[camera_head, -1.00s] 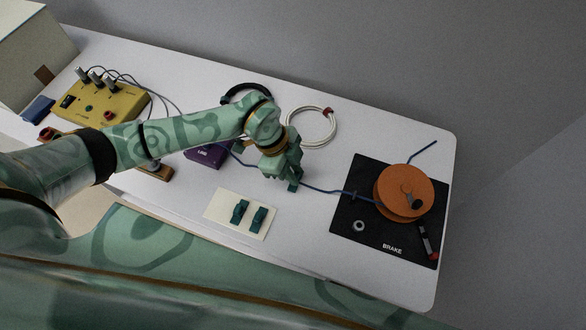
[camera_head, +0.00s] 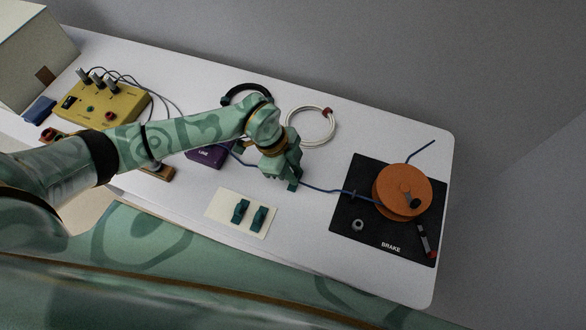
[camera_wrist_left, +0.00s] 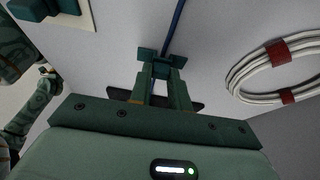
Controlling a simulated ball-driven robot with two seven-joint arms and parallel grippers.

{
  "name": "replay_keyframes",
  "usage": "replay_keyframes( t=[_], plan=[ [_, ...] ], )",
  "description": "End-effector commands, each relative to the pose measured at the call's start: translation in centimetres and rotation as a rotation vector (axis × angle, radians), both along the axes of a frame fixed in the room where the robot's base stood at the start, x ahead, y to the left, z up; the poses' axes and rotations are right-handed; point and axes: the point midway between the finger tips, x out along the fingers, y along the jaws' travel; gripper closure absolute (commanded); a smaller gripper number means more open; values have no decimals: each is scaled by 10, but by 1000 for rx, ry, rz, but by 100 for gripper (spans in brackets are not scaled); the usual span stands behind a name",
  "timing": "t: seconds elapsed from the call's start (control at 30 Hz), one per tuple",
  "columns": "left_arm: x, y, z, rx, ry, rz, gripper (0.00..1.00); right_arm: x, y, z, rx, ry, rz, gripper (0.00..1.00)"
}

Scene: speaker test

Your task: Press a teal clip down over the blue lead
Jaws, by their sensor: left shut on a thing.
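My left gripper (camera_head: 290,178) is shut on a teal clip (camera_head: 293,186) at the blue lead (camera_head: 322,190). In the left wrist view, the fingers (camera_wrist_left: 160,75) close on the clip (camera_wrist_left: 147,54), and the blue lead (camera_wrist_left: 174,25) runs away from it. The clip looks to be on or just over the lead; I cannot tell if it is fully down. Two more teal clips, one on the left (camera_head: 240,212) and one on the right (camera_head: 258,219), lie on a cream card (camera_head: 222,205).
The lead runs from a purple box (camera_head: 205,157) to an orange reel (camera_head: 400,188) on a black brake board (camera_head: 350,215). A white cable coil (camera_head: 332,128) lies behind the gripper. A yellow box (camera_head: 95,103) with leads stands left.

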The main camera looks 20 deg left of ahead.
Motion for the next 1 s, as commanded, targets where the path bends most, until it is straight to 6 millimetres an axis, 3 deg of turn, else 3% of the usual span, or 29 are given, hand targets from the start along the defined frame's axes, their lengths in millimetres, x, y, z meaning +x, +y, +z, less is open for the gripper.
replay_keyframes(
  t=[1.0],
  plan=[
    [0,0,-7,1,1,0,100,-1,1,-1,1,1,1,100]
  ],
)
